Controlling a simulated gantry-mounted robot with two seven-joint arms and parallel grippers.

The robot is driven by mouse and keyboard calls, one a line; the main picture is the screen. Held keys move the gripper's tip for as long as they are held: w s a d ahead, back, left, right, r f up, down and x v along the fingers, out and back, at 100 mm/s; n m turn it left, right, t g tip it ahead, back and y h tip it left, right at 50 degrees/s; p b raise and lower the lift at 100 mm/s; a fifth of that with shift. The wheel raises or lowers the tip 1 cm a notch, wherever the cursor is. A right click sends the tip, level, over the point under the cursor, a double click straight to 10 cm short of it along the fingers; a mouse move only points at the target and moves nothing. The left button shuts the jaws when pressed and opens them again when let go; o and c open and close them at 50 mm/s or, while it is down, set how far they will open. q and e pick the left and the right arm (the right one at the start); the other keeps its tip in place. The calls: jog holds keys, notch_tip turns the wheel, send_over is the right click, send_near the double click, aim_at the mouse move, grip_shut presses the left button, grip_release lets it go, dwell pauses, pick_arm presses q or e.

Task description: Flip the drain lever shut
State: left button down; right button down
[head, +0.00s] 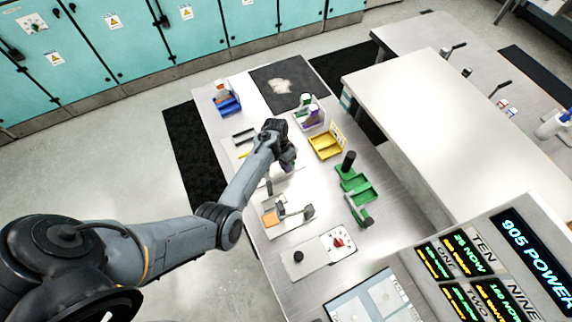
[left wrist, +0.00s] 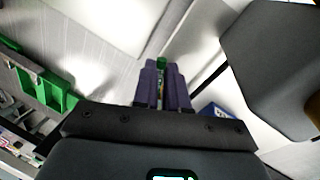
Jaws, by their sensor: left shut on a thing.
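My left gripper (head: 288,167) is over the middle of the steel table. In the left wrist view its purple fingers (left wrist: 162,80) are shut on a narrow green-topped piece (left wrist: 161,63); only its top and a strip between the fingers show. I cannot tell whether this piece is the drain lever. No other part is clearly recognisable as the drain lever. What lies directly under the gripper is mostly hidden by it in the head view. My right gripper is not in view.
A green fixture (head: 362,190) with a black upright handle and a yellow bin (head: 326,144) stand right of the gripper. A blue bin (head: 229,104) is at the back. A plate with a black knob (head: 298,257) and a red-knobbed panel (head: 339,242) lie nearer. A display (head: 490,262) stands front right.

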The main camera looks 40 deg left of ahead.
pick_arm(q)
jog(key=c, duration=1.2)
grip_release()
jog(key=shift+o, duration=0.2)
jog(key=shift+r, duration=0.15)
jog(key=p+v, duration=0.9)
jog(key=v, duration=0.1)
jog(key=shift+r, duration=0.25)
jog(key=shift+a, duration=0.15)
